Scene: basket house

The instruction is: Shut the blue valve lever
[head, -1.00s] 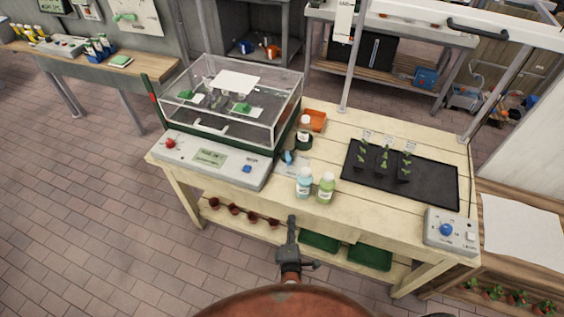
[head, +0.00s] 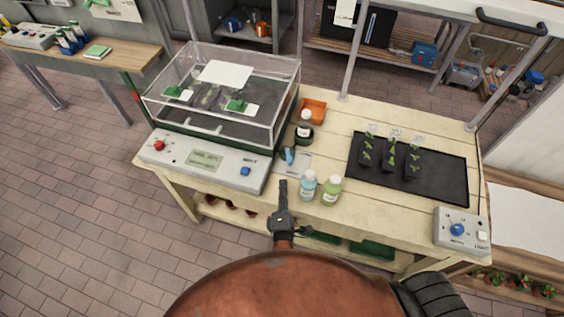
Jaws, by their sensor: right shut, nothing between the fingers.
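A small blue piece (head: 288,156) that looks like the valve lever stands near the middle of the wooden bench, just right of the propagator's grey control panel. It is too small to tell its exact angle. My right gripper (head: 283,184) is shut and empty, with its fingers pointing toward the bench. In the picture its tips lie just below the blue lever, near the bench's front edge, with a gap between them. My left gripper is not in view.
A blue-labelled bottle (head: 308,185) and a green bottle (head: 330,189) stand right of the gripper. A dark bottle (head: 304,130) stands behind the lever. The clear propagator box (head: 270,105) is at left, a black seedling mat (head: 440,180) at right.

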